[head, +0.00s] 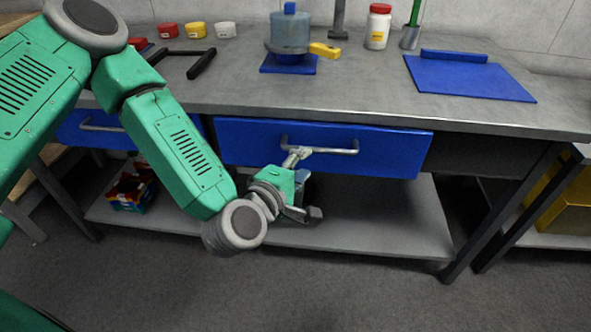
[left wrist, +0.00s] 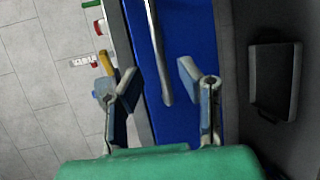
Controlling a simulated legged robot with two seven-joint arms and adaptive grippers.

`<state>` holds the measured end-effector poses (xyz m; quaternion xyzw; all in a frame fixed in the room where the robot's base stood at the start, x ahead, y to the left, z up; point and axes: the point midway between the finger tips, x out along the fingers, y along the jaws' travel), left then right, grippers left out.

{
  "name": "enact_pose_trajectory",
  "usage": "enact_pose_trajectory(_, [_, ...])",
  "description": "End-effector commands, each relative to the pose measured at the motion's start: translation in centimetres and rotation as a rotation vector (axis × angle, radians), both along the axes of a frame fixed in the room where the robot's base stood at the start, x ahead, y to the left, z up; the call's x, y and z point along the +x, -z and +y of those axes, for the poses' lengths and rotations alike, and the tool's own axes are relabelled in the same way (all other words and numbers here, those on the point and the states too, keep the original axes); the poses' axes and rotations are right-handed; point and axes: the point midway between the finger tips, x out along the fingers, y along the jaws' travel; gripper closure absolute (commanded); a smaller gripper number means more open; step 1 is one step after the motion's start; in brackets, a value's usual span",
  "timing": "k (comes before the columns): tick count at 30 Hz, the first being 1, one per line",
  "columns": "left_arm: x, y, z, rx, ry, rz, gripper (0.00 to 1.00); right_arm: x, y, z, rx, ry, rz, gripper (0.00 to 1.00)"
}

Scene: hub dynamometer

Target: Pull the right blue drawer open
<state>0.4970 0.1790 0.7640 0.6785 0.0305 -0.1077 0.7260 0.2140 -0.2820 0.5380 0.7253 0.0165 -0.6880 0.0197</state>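The right blue drawer (head: 390,152) is under the grey bench top, with a grey bar handle (head: 335,151) across its front. In the left wrist view the drawer front (left wrist: 200,30) fills the middle, and the handle (left wrist: 158,50) runs down between the fingers. My left gripper (head: 304,184) is in front of the drawer at the left part of the handle. Its fingers stand apart, one on each side of the bar, also in the left wrist view (left wrist: 156,78). Whether a finger touches the bar is unclear. My right gripper is in neither view.
Another blue drawer (head: 90,128) is on the left, partly behind my arm. The bench top (head: 360,85) carries a blue-grey device (head: 290,35), a white jar (head: 377,28) and a blue board (head: 470,78). A lower shelf (head: 390,215) lies beneath; the floor in front is clear.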

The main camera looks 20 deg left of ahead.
Motion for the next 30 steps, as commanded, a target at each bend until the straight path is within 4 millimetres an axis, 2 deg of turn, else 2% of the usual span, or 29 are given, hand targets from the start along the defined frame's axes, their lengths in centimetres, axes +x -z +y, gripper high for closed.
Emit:
enact_pose_trajectory(3, [-1.8, -0.2, 0.3, 0.001, -0.001, 0.003, 0.68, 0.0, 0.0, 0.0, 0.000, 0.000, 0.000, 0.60])
enact_pose_trajectory(7, [-2.9, -0.5, 0.4, 0.000, -0.001, 0.001, 0.68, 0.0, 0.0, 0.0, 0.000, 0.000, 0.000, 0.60])
enact_pose_trajectory(19, [-3.0, -0.6, 0.6, -0.002, 0.004, -0.004, 0.68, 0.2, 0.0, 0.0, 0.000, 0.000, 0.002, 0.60])
enact_pose_trajectory(25, [-2.4, -1.5, 3.1, -0.053, 0.139, -0.051, 0.68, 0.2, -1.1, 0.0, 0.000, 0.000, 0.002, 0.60])
enact_pose_trajectory(30, [-3.5, -1.3, 5.2, -0.077, 0.302, -0.045, 0.68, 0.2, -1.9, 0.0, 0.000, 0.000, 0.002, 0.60])
